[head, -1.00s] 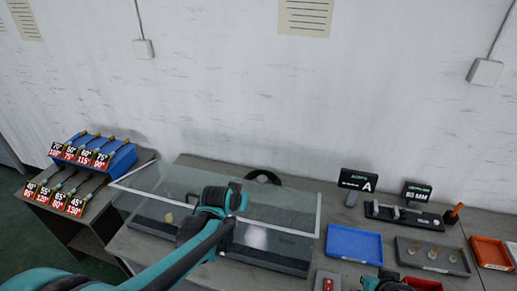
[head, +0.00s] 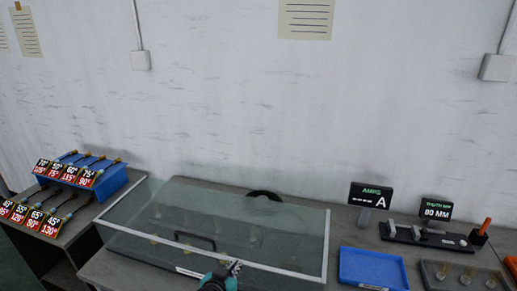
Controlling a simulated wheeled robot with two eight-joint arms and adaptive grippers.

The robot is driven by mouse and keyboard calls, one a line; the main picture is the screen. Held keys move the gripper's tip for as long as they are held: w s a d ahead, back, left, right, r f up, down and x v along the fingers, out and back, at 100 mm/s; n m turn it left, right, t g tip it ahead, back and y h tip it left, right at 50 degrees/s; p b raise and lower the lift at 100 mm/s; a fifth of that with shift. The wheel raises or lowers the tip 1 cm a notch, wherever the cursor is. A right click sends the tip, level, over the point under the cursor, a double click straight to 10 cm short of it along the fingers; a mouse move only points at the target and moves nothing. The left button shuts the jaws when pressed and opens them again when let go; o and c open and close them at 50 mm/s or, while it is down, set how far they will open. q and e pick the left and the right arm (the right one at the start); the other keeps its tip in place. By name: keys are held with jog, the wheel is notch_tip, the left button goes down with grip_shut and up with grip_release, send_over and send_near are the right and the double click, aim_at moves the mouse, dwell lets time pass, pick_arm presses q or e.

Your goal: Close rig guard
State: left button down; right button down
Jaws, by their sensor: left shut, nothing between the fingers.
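The rig guard (head: 285,228) is a clear box-like cover with a pale frame on the bench at the lower middle. Its dark handle (head: 195,241) shows on the front side, and small yellowish parts show dimly through the clear panels. I cannot tell whether the guard is fully down. My left gripper (head: 235,266) is shut and empty at the guard's lower front, to the right of the handle. I cannot tell whether it touches the panel. My right gripper is out of view.
A blue rack (head: 110,184) with angle-labelled tools stands left. Right of the guard are a blue tray (head: 372,268), a grey tray (head: 430,272) with small parts, a display marked A (head: 371,195), and a display reading 80 MM (head: 436,209). A wall stands behind.

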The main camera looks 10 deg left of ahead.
pick_arm(q)
jog(key=shift+f, duration=0.4)
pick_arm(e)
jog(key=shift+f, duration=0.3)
